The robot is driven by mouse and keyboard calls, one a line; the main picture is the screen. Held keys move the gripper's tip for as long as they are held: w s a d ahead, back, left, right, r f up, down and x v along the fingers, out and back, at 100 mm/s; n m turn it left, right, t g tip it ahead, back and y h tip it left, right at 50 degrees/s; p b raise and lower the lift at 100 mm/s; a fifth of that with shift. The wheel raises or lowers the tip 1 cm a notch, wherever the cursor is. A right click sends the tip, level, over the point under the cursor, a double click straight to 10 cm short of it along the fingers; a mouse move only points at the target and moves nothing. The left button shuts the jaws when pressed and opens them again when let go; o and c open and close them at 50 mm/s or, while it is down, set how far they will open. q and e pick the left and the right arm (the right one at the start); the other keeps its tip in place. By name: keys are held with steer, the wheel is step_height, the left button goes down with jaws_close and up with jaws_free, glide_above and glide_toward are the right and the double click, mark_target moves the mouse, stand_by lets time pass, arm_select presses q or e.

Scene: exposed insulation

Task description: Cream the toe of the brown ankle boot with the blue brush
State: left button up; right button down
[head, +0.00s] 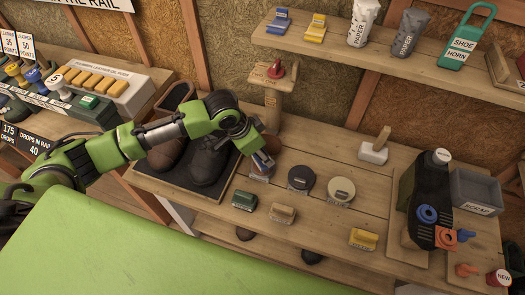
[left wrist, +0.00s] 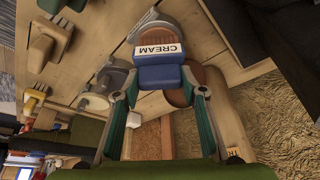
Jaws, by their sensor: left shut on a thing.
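The brown ankle boot (head: 167,150) stands at the left of the bench beside a black boot (head: 207,165), on a dark mat (head: 185,190). My arm passes in front of the boots and hides part of them. My left gripper (head: 263,160) is to the right of the boots, shut on the blue brush (head: 261,157). In the left wrist view the brush (left wrist: 162,76) sits between the fingers, with a white CREAM label. It is over an open tin of brown cream (left wrist: 165,28); whether the bristles touch the cream cannot be told. My right gripper is out of view.
A black tin (head: 299,178) and a pale tin (head: 341,189) stand to the right. Green (head: 245,200), tan (head: 283,213) and yellow (head: 362,239) brushes lie along the front. A post with a red top (head: 275,72) rises behind. A machine (head: 428,205) and scrap bin (head: 476,190) fill the right.

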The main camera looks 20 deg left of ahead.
arm_select(q)
steer(key=shift+s+f, duration=0.2)
steer(key=shift+f, duration=0.05)
stand_by(1.2)
steer(key=shift+r+p, duration=0.1)
steer(key=shift+p, duration=0.3)
step_height(320, 180, up, 2)
steer(key=p, duration=0.2)
steer(key=shift+w+r+p, duration=0.15)
steer(key=shift+p, duration=0.15)
step_height(320, 180, up, 5)
steer(key=p, duration=0.5)
steer(key=shift+p, duration=0.35)
step_height(320, 180, up, 12)
steer(key=f+n+y+b, duration=0.1)
steer(key=n, duration=0.3)
step_height(320, 180, up, 10)
steer(key=n+t+y+b, duration=0.1)
steer(key=n+y, duration=0.1)
steer(key=n, duration=0.3)
glide_above(260, 161)
steer(key=s+a, duration=0.4)
steer(key=s, duration=0.1)
steer(key=shift+w+d+f, duration=0.2)
steer(key=shift+d, duration=0.05)
